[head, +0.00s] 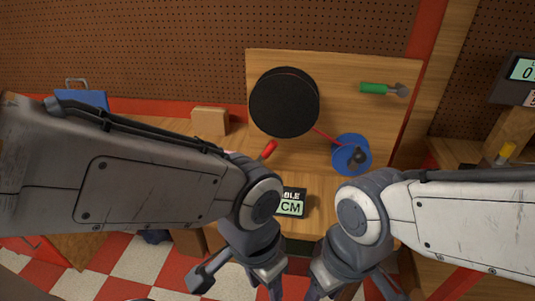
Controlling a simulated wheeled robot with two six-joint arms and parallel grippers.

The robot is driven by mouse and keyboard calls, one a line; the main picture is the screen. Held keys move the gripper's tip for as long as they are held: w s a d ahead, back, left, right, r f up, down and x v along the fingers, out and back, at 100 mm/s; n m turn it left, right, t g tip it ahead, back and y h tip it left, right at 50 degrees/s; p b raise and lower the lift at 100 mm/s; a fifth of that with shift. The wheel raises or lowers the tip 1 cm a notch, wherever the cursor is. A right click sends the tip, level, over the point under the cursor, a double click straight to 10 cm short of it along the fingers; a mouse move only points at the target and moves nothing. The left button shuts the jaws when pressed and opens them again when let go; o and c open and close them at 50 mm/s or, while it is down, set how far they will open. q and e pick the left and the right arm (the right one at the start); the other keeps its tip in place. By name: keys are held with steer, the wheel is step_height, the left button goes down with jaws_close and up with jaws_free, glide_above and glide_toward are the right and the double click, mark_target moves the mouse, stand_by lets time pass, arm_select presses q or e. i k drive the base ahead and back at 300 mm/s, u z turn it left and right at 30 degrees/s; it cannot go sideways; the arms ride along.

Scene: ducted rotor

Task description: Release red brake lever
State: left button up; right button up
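The red lever (265,150) shows as a short red handle at the lower left of the black disc (284,102) on the wooden board. Its lower end is hidden behind my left arm. My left gripper (236,282) points down at the bottom of the view, below the lever and apart from it. Its fingers are spread with nothing seen between them. My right gripper (350,291) is also low, right of the left one, with fingers spread and tips partly cut off by the frame edge.
A blue wheel (344,142) with a dark knob joins the black disc by a red strip. A green handle (373,88) is at upper right. A display (291,203) sits between my arms. A wood block (210,121) and blue case (82,99) stand left.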

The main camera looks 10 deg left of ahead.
mark_target(271, 147)
steer(key=k, duration=0.65)
steer(key=u, duration=0.55)
steer(key=i, duration=1.2)
steer(key=u, duration=0.5)
